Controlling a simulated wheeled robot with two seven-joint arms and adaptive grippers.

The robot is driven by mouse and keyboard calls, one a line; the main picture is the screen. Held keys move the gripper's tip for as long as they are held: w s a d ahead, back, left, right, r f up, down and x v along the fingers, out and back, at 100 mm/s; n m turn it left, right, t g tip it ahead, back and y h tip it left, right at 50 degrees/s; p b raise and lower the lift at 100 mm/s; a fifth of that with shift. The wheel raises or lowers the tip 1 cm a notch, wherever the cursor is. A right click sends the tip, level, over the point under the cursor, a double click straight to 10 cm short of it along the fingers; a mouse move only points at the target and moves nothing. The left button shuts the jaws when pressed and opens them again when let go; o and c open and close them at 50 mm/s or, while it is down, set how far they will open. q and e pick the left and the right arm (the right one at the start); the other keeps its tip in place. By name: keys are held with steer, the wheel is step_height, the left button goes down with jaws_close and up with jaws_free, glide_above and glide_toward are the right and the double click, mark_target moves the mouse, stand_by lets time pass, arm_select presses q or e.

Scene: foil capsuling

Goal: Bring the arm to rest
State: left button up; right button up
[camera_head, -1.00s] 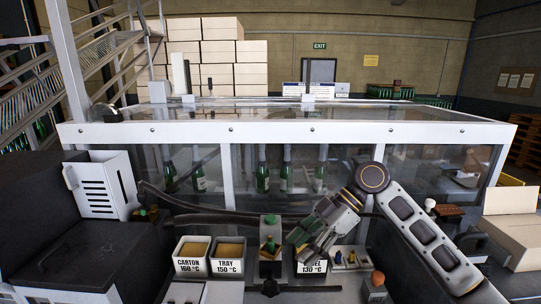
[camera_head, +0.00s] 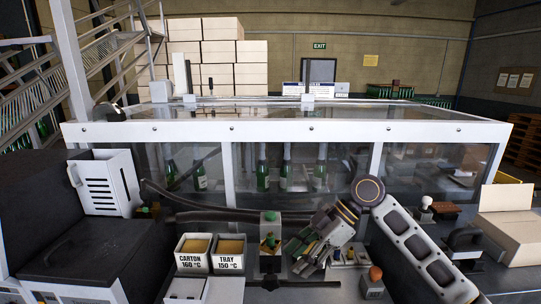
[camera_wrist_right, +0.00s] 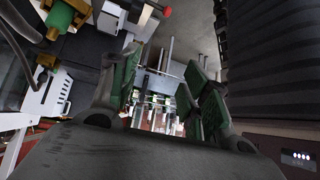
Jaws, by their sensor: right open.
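My right gripper (camera_head: 299,256) hangs over the front of the machine, just right of the small green-topped fixture (camera_head: 270,232). Its jaws are open and point down and to the left. In the right wrist view the two green-padded fingers (camera_wrist_right: 166,88) stand apart, with no object held between them. My right arm comes in from the lower right of the head view. The gripper hides the labelled bin that lies behind it. My left gripper is not in view.
Behind is a clear-walled machine guard (camera_head: 290,130) with green bottles (camera_head: 262,175) inside. An open cardboard box (camera_head: 510,235) stands at right.

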steer(key=s+f+m+t+h, duration=0.1)
steer(key=s+f+m+t, duration=0.2)
steer(key=f, duration=0.5)
steer(key=s+f+m+t+h, duration=0.1)
steer(key=s+f+m, duration=0.1)
steer(key=f+m, duration=0.5)
steer(key=s+d+f+m+t+h, duration=0.2)
steer(key=s+d+f+m+h, duration=0.5)
steer(key=s+d+f, duration=0.7)
step_height(320, 180, down, 31)
steer(key=s+d+m+g+b, duration=0.1)
steer(key=g, duration=0.1)
steer(key=s+d+f+b, duration=0.1)
steer(key=s+d+f, duration=0.1)
steer(key=s+f, duration=0.9)
steer(key=s+d+f+g, duration=0.1)
steer(key=s+d+f, duration=0.1)
steer(key=s+f, duration=0.9)
steer(key=shift+s+f+b, duration=0.15)
steer(key=shift+s+b, duration=0.2)
steer(key=shift+s, duration=0.1)
stand_by(1.0)
